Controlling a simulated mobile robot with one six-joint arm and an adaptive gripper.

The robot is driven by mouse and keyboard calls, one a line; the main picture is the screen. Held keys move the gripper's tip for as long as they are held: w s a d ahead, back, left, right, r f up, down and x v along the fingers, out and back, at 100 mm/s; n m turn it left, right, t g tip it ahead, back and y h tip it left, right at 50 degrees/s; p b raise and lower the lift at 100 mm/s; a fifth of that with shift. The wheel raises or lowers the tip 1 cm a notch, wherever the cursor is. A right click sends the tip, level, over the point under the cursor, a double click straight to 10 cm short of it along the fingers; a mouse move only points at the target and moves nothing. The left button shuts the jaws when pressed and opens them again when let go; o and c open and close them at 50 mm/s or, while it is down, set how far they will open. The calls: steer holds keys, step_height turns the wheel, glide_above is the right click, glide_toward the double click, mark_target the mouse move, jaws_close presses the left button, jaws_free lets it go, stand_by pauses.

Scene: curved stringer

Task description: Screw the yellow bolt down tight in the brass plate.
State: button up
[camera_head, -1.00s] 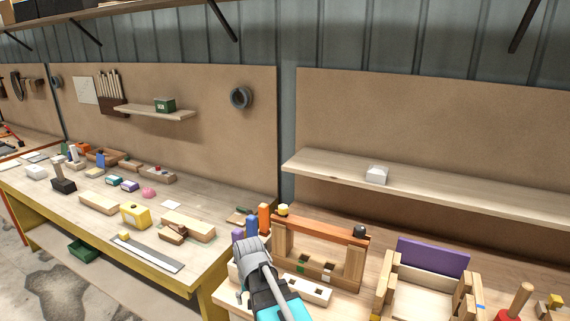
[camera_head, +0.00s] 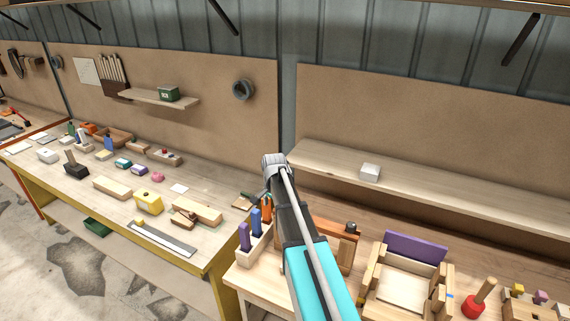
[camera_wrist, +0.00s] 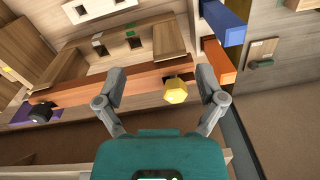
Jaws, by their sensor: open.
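The yellow bolt (camera_wrist: 176,92) shows in the wrist view with its hexagonal head towards the camera, at an orange-brown wooden bar (camera_wrist: 135,77). It is between the fingers of my gripper (camera_wrist: 160,82), nearer the right one, with gaps on both sides. My gripper is open and empty, and whether it is level with the bolt head is hard to judge. In the head view my gripper (camera_head: 275,163) is above the frame with that bar, and my arm hides the bolt. I cannot make out a brass plate in either view.
Orange (camera_head: 266,208) and blue (camera_head: 256,221) upright pieces stand close by in a holder. A wooden box with a purple panel (camera_head: 415,246) is to the right. A shelf (camera_head: 420,188) runs behind.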

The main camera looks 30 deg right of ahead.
steer(key=w+d+r+m+p, duration=0.4)
steer(key=w+d+r+p, duration=0.1)
steer(key=d+r+p, duration=0.1)
step_height(320, 180, up, 2)
steer(key=shift+d, duration=0.45)
steer(key=shift+f, duration=0.15)
steer(key=f+b, duration=0.9)
steer(key=w+f+b, duration=0.1)
steer(key=f+b, duration=0.3)
steer(key=shift+a+f, duration=0.1)
steer(key=shift+f, duration=0.15)
stand_by(0.4)
steer(key=shift+c, duration=0.2)
steer(key=shift+s, duration=0.1)
jaws_close()
